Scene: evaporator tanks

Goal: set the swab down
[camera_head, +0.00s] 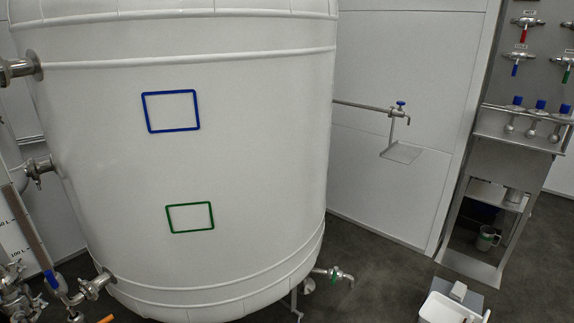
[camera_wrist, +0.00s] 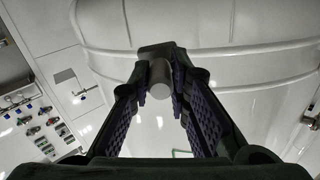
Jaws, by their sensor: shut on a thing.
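My gripper (camera_wrist: 161,70) shows only in the wrist view, with its two dark fingers closing toward each other at the upper middle. It is shut on the swab (camera_wrist: 160,83), of which a short grey cylinder with a round end shows between the fingertips. The rest of the swab is hidden by the fingers. The white tank (camera_wrist: 230,75) is behind the gripper; I cannot tell how far off. Neither my gripper nor the swab shows in the head view.
The tank (camera_head: 240,90) bears a blue frame (camera_head: 172,129) and a green frame (camera_head: 190,230). A white open container (camera_head: 440,311) is at bottom right. A steel rack (camera_head: 475,190) with blue-capped bottles (camera_head: 540,105) stands right. A small wall shelf (camera_head: 402,153) sits below a tap (camera_head: 398,112).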

